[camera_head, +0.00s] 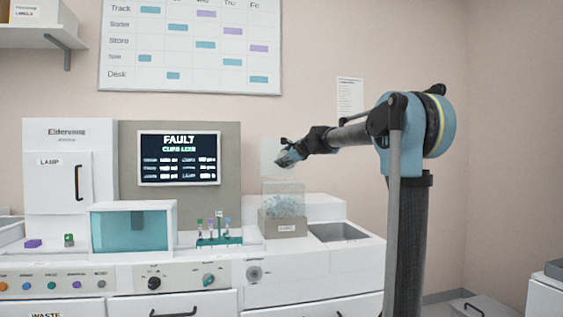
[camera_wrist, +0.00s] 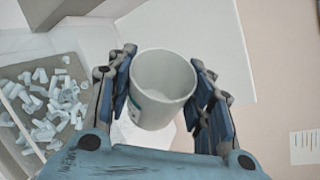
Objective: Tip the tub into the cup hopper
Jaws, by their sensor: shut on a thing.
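My gripper (camera_wrist: 163,90) is shut on a white tub (camera_wrist: 150,108) with a green mark on its side. The tub's open mouth faces the wrist camera; its inside looks pale, and I see no loose cups in it. In the head view my gripper (camera_head: 287,158) is above the cup hopper (camera_head: 284,227), and I cannot make out the tub there. The hopper has a beige base, clear walls and a heap of small pale cups inside. In the wrist view the hopper's cups (camera_wrist: 50,105) lie to the left of the tub, not directly under it.
A clear upright panel (camera_head: 274,158) stands above the hopper, close to my gripper. A rack of capped tubes (camera_head: 219,240) is left of the hopper, and an empty sunken basin (camera_head: 338,232) is right. The screen (camera_head: 179,158) reads FAULT, with a smaller line under it.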

